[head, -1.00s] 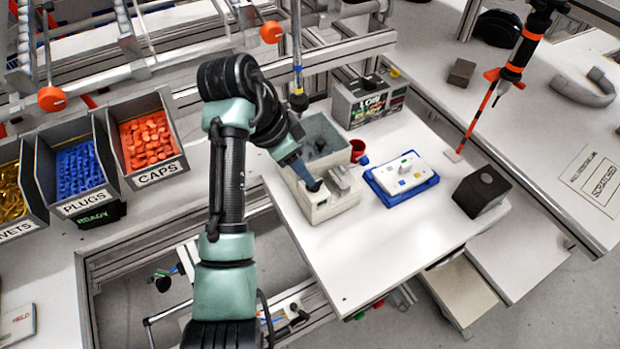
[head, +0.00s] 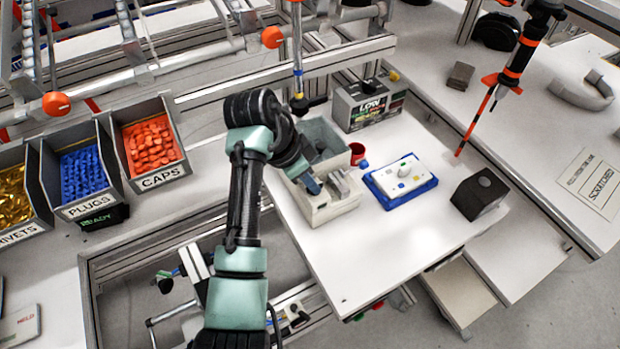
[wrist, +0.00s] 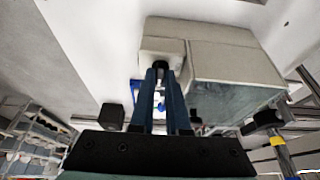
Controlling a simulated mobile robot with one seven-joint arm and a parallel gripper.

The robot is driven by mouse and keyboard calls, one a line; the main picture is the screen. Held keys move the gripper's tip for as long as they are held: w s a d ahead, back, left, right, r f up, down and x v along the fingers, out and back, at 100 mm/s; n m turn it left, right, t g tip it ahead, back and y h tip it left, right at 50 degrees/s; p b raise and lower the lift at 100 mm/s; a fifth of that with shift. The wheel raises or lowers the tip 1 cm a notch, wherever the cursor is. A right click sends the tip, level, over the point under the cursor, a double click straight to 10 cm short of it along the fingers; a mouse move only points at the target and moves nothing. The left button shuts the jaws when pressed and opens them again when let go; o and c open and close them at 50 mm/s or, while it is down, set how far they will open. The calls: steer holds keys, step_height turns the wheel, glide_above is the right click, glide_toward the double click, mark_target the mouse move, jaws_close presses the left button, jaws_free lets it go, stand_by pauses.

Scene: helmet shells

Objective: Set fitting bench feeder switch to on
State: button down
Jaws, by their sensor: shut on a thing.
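The feeder (head: 335,205) is a pale grey box with an open hopper and a small metal chute on top. It stands at the left edge of the white fitting bench (head: 375,262). My gripper (head: 315,188) is at the feeder's top, left of the chute. In the wrist view the blue fingers of my gripper (wrist: 162,74) are closed around a small dark part at the pale housing (wrist: 165,50), seemingly the switch knob. The fingers hide most of it, so its setting cannot be read.
A red cup (head: 357,153) and a sign box (head: 366,104) stand behind the feeder. A blue tray (head: 427,187) with a white plate and a dark block (head: 480,193) lie to the right. A tool (head: 298,80) hangs above the hopper. The bench front is clear.

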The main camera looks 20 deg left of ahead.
steer(key=shift+d+r+n+p, duration=0.1)
steer(key=shift+n+p, duration=0.2)
steer(key=shift+p, duration=0.05)
steer(key=n+p, duration=0.1)
steer(key=n+y+p, duration=0.1)
steer(key=n+p, duration=0.1)
steer(key=shift+s+d+r+n+t+y, duration=0.1)
steer(key=shift+d+n+t+y, duration=0.05)
steer(key=shift+n+t+y, duration=0.2)
steer(key=n+p, duration=0.1)
steer(key=n+y+p, duration=0.1)
steer(key=n, duration=0.1)
steer(key=n+p, duration=0.1)
steer(key=shift+d+n+y, duration=0.25)
steer(key=n+y, duration=0.1)
steer(key=n, duration=0.1)
steer(key=n+p, duration=0.1)
steer(key=n, duration=0.1)
steer(key=shift+d+n+y+p, duration=0.15)
steer(key=shift+n+y+p, duration=0.15)
steer(key=shift+y, duration=0.1)
steer(key=shift+w+d+n+g+y, duration=0.15)
steer(key=shift+n+g+y, duration=0.2)
steer(key=shift+n, duration=0.75)
steer(key=shift+w+a+n+g+y, duration=0.1)
steer(key=shift+n+g+y, duration=0.25)
steer(key=shift+n, duration=0.75)
steer(key=c, duration=0.9)
jaws_free()
steer(key=shift+f, duration=0.2)
